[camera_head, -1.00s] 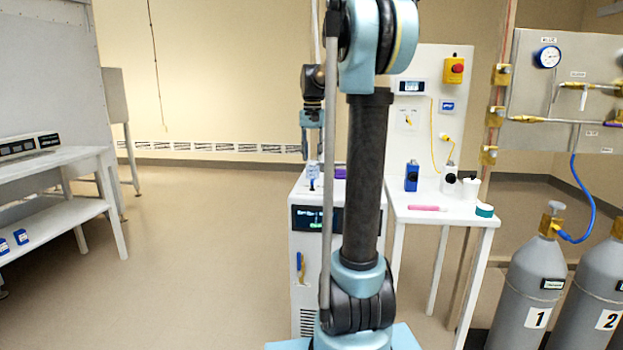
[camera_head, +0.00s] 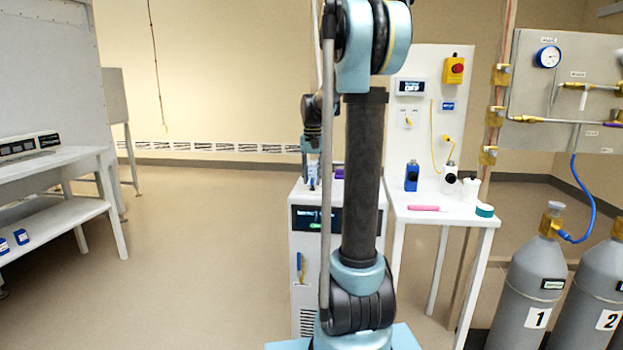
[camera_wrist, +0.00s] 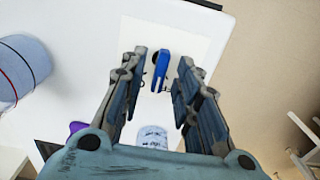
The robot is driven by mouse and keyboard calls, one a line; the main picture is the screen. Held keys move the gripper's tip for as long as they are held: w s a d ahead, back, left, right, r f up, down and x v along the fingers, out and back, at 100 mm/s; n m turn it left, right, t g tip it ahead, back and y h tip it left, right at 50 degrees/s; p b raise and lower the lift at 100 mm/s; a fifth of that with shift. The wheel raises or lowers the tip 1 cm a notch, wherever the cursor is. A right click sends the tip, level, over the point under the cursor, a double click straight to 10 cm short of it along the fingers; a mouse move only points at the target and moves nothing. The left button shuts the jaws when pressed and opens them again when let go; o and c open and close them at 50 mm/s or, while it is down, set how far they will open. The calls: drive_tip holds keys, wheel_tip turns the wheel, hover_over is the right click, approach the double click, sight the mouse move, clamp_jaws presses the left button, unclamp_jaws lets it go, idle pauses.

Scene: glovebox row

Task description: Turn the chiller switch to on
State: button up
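The chiller appears to be the white cabinet (camera_head: 303,245) with a dark front display, partly hidden behind my arm. A blue-and-yellow piece (camera_head: 300,265) is on its front; I cannot tell whether this is a switch. My gripper (camera_head: 312,180) is low over the cabinet's top left. In the wrist view, my gripper (camera_wrist: 160,88) is open, with a blue elongated piece (camera_wrist: 161,70) between its fingers on a pale plate. The fingers look apart from it. It may be the chiller switch; I cannot tell its setting. A labelled white container (camera_wrist: 152,137) stands close to the fingers.
A white table (camera_head: 445,213) to the right holds a blue bottle (camera_head: 411,176), a pink item (camera_head: 424,208) and a teal roll (camera_head: 485,210). A wall display (camera_head: 411,87) hangs above. Gas cylinders (camera_head: 535,285) stand at right. The floor at left is clear.

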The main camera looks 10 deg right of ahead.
clamp_jaws()
drive_tip(key=shift+m, duration=3)
drive_tip(key=shift+o, duration=0.8)
unclamp_jaws()
drive_tip(key=shift+r, duration=0.2)
